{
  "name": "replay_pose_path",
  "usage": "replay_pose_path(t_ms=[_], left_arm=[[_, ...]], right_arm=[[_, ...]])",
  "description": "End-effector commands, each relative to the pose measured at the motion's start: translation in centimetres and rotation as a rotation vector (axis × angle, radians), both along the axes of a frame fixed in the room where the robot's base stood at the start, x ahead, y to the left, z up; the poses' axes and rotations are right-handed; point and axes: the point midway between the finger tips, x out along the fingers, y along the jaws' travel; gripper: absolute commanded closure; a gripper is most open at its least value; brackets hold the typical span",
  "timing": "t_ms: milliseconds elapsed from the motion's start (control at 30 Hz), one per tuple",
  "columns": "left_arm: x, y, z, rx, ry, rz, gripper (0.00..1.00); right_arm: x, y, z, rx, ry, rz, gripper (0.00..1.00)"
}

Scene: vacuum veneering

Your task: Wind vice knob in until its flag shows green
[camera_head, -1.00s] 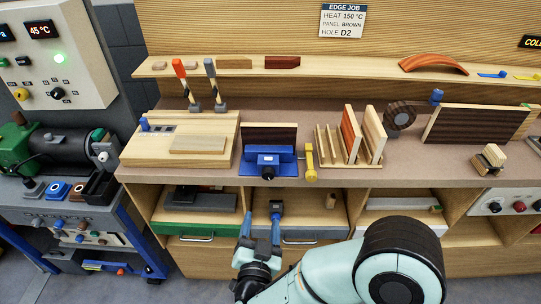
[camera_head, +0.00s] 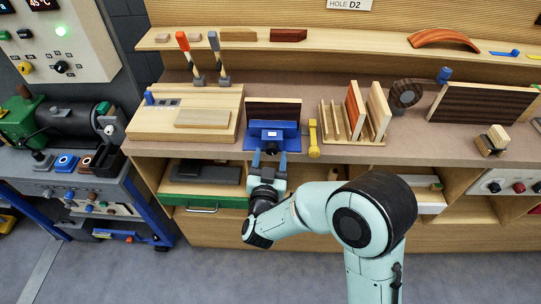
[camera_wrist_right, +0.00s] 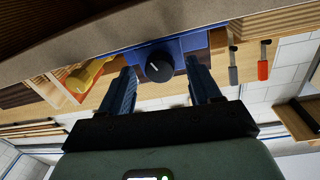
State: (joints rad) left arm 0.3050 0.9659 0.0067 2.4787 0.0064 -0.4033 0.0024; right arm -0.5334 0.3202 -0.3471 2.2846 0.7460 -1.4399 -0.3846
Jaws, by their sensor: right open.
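The blue vice (camera_head: 290,128) sits at the front edge of the bench with a dark striped panel (camera_head: 270,109) standing at it. Its round dark knob (camera_wrist_right: 159,67) has a pale pointer line and faces my right gripper. My right gripper (camera_head: 270,158) is open just in front of the vice. In the right wrist view, its two blue fingers (camera_wrist_right: 161,75) are spread to either side of the knob, with visible gaps. I cannot make out the vice's flag or its colour. My left gripper is not in view.
A yellow tool (camera_head: 313,140) stands close to the vice's right. A rack (camera_head: 338,138) with upright boards is farther right. A wooden board (camera_head: 145,122) lies to the left. Open shelves with a green-fronted drawer (camera_head: 195,200) are below the bench edge.

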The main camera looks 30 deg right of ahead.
Motion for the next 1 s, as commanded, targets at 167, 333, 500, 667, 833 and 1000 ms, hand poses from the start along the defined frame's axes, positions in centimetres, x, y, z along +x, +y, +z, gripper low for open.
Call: replay_pose_path(t_ms=[167,333,500,667,833,1000], left_arm=[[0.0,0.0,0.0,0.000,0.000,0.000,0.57],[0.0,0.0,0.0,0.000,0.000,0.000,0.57],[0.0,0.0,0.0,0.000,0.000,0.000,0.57],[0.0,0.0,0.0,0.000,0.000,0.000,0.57],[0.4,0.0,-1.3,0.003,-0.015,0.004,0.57],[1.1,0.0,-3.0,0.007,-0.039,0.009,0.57]], right_arm=[[0.6,-0.5,0.0,0.000,0.000,-0.001,0.37],[0.7,-0.5,0.0,0.000,0.000,0.000,0.37],[0.6,-0.5,0.0,0.000,0.000,0.000,0.73],[0.6,-0.5,0.0,0.002,-0.001,0.000,0.93],[0.6,-0.5,-0.3,0.106,-0.065,-0.001,0.93],[0.7,-0.5,-0.3,0.283,-0.173,-0.001,0.93]])
